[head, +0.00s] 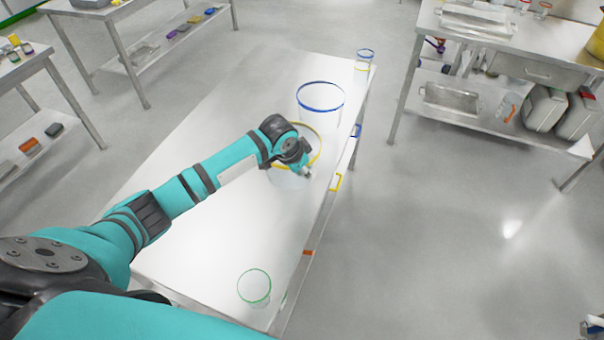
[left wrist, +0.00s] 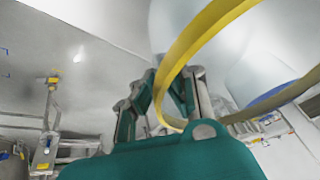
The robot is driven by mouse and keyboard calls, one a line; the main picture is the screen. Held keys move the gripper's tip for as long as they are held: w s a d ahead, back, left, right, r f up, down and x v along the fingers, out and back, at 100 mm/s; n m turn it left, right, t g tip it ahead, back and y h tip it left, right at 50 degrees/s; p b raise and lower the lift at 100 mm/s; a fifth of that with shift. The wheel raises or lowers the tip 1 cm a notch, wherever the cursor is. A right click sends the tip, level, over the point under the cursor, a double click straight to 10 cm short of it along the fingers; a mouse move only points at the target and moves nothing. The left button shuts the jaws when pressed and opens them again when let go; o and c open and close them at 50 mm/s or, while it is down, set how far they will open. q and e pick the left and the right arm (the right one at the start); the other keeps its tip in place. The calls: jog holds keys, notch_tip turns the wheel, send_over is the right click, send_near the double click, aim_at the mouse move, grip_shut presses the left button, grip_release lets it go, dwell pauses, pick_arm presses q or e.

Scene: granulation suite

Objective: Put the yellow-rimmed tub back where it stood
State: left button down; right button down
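The yellow-rimmed tub (head: 287,181) is a clear round tub on the white bench, partly hidden behind my left arm in the head view. My left gripper (head: 304,169) is at the near right side of its rim. In the left wrist view the yellow rim (left wrist: 202,36) passes between the two fingers of the left gripper (left wrist: 167,85), which look closed on the tub's wall. I cannot tell whether the tub's base touches the bench. A part that looks like my right gripper (head: 593,325) is cut off at the lower right corner.
A blue-rimmed tub (head: 321,101) stands just behind, and a smaller blue-rimmed container (head: 363,66) at the far end. A green-rimmed tub (head: 254,287) stands at the near end. Blue (head: 357,131), yellow (head: 336,182) and orange (head: 309,253) markers line the bench's right edge.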

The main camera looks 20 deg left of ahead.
aim_at(302, 183)
pick_arm(q)
jog(key=f, duration=0.1)
jog(key=f+p, duration=0.1)
jog(key=shift+w+a+f, duration=0.3)
jog(key=shift+a+f, duration=0.05)
jog(key=shift+f, duration=0.55)
jog(key=shift+f, duration=0.1)
jog(key=c, duration=1.5)
grip_release()
